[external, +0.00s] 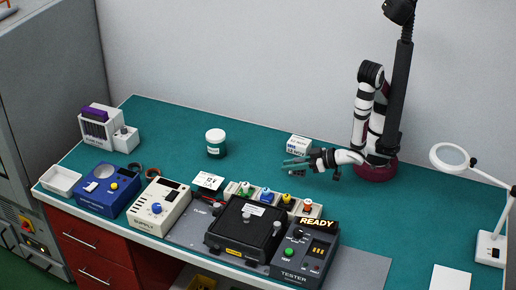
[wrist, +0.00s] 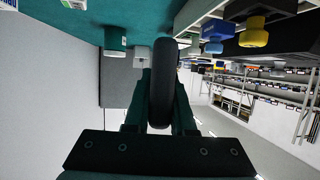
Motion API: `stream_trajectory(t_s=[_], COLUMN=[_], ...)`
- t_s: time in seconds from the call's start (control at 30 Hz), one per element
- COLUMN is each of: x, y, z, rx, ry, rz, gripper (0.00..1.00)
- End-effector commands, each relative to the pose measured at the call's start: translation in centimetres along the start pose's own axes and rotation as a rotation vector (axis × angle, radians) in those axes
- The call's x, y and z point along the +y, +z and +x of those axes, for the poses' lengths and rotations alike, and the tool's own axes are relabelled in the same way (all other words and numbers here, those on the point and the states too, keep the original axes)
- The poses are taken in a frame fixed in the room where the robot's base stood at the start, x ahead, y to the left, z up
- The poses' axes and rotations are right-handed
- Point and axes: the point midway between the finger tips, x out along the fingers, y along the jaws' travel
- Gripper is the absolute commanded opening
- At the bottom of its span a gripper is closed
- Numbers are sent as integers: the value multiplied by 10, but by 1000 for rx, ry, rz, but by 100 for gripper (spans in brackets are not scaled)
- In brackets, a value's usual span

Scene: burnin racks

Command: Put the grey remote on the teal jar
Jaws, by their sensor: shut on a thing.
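The teal jar (external: 216,150) stands upright with a white lid near the back middle of the bench in the external view. It also shows upside down in the upper left of the wrist view (wrist: 115,38). My gripper (external: 290,165) is over the bench to the right of the jar, well apart from it. In the wrist view its two dark teal fingers (wrist: 162,100) are shut on a long, dark, round-ended thing, which looks like the grey remote (wrist: 162,80) seen edge-on. The remote is hard to make out in the external view.
A small white box (external: 299,144) stands behind my gripper. A row of coloured knobs (external: 266,195), a black tester fixture (external: 243,228) and a tester with a READY sign (external: 305,254) stand in front. The bench (external: 257,158) between jar and gripper is clear.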

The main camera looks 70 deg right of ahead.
Motion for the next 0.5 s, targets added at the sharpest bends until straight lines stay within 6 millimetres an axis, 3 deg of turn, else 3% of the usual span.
stream_trajectory(t_s=[0.13,0.23,0.37,0.5], x=[1,4,18,49], y=[-7,-12,-32,-65], z=[-2,12,52,105], rx=[0,0,2,4], ry=[4,37,129,236], rz=[1,16,58,103], gripper=[0,0,0,0])
